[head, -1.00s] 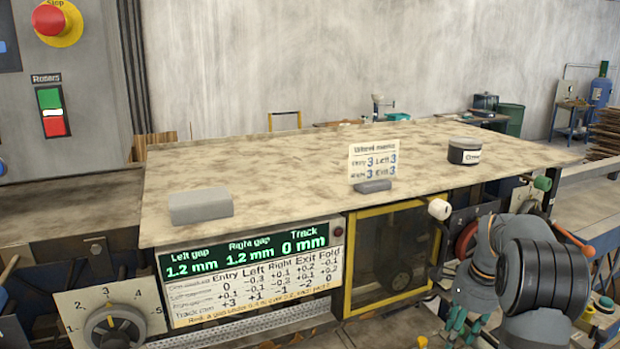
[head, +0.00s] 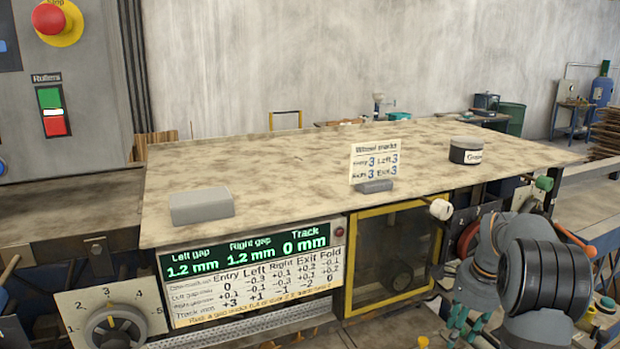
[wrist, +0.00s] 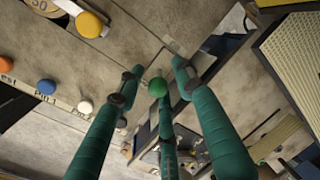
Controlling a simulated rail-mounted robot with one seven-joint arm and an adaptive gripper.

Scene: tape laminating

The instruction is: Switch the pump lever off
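My gripper (head: 462,318) has teal fingers and hangs low at the right in the head view, partly hidden by my arm. In the wrist view its fingertips (wrist: 157,72) stand apart. A green ball knob (wrist: 157,88) shows between the fingers; I cannot tell whether they touch it. A lever with an orange-red tip (head: 588,250) sticks out beside my wrist in the head view. I cannot read which control is the pump lever.
The bench top (head: 290,170) carries a grey block (head: 201,206), a card (head: 374,163) and a dark tin (head: 466,151). White (head: 440,209) and green (head: 543,183) knobs protrude at its front right. A yellow-framed window (head: 395,255) lies left of my gripper.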

